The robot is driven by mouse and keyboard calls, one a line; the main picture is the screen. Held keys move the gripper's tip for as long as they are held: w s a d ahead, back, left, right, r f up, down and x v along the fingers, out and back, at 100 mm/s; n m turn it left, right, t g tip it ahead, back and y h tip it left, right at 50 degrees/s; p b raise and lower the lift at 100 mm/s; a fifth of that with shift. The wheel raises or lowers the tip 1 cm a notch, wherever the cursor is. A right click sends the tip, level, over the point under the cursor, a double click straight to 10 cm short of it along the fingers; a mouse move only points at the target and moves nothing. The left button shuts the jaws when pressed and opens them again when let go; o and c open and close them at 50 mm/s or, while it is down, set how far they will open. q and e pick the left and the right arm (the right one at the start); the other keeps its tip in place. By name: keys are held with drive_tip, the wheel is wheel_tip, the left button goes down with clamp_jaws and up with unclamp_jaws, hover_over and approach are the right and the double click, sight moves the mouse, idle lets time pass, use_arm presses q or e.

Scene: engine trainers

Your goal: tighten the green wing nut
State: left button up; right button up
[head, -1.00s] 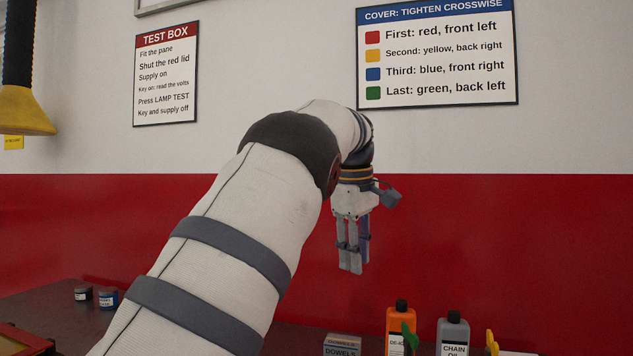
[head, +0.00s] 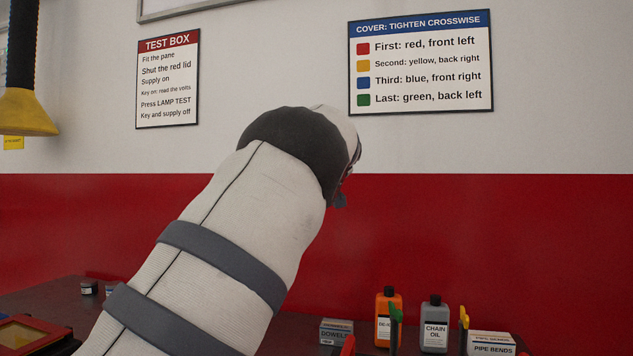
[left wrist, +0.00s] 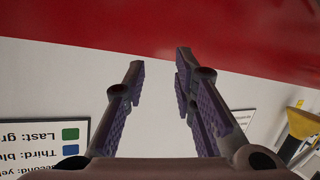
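The green wing nut (head: 397,312) shows at the bottom of the head view, in front of an orange bottle. The yellow one (head: 464,318) stands to its right. A red one (head: 348,346) is at the lower edge, partly cut off. What they sit on is below the picture. My left arm crosses the head view, and its gripper is hidden behind the forearm, above the bench. In the left wrist view my left gripper (left wrist: 158,72) is open, with nothing between its fingers; wall and signs are behind it. My right gripper is in neither view.
An orange bottle (head: 389,296), a grey chain oil bottle (head: 434,325), a dowels box (head: 337,331) and a pipe bends box (head: 491,343) stand behind the wing nuts. A yellow-paned box (head: 35,334) is at lower left. The wall sign (head: 420,65) lists green last, back left.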

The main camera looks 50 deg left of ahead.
use_arm(q)
drive_tip(key=m+g+h+b, duration=0.1)
drive_tip(key=m+g+h, duration=0.1)
drive_tip(key=g+h, duration=0.5)
approach(394, 306)
drive_tip(key=a+f, duration=0.1)
drive_tip(key=f, duration=0.1)
drive_tip(key=a+f+t+h, duration=0.1)
drive_tip(key=a+f, duration=0.1)
drive_tip(key=f, duration=0.1)
drive_tip(key=a+f+t+h, duration=0.1)
drive_tip(key=f, duration=0.1)
drive_tip(key=shift+w+a+f, duration=0.15)
drive_tip(key=shift+a+f, duration=0.05)
drive_tip(key=shift+a, duration=0.2)
clamp_jaws()
